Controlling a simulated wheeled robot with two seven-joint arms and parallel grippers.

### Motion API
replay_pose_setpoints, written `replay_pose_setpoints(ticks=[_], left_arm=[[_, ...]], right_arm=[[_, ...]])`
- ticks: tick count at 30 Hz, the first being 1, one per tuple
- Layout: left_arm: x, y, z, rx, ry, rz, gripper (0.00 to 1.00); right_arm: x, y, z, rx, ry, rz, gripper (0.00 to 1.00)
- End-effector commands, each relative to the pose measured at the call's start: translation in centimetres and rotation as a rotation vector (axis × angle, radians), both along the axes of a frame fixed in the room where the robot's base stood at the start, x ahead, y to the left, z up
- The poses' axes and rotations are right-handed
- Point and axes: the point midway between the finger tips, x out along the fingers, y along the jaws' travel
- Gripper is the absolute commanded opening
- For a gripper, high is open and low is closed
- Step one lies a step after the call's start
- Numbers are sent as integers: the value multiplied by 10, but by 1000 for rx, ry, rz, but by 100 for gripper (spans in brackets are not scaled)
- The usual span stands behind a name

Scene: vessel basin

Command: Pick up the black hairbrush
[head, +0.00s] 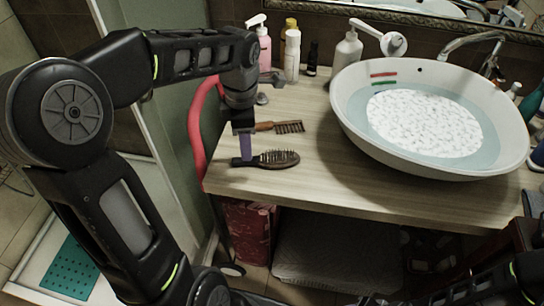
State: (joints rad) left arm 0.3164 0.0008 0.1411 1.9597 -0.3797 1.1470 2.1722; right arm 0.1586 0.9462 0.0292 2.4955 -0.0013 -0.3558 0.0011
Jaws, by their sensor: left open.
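The black hairbrush (279,159) lies on the wooden counter near its front left corner, with its oval bristled head to the right and its handle to the left. My left gripper (245,157) points down over the handle end, with its fingertips at the handle. It is open. I cannot tell whether the fingers touch the handle, as they partly hide it. My right gripper is not in view.
A brown comb-like brush (289,127) lies just behind, partly hidden by my left gripper. A white basin (350,118) with water stands to the right. Bottles (292,52) line the back. A red curved tube (197,135) runs by the counter's left edge (207,184).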

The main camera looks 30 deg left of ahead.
Motion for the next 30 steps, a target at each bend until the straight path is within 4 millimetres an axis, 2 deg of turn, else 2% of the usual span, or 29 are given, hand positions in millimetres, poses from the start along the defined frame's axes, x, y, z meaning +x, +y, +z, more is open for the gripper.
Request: replay_pose_setpoints(ticks=[10, 21, 30], left_arm=[[0, 0, -4, -1, 1, 0, 45], [0, 2, -50, -1, 1, -1, 45], [1, 2, -52, 0, -1, -1, 45]], right_arm=[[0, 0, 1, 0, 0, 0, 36], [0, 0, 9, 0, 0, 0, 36], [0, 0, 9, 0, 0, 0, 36]])
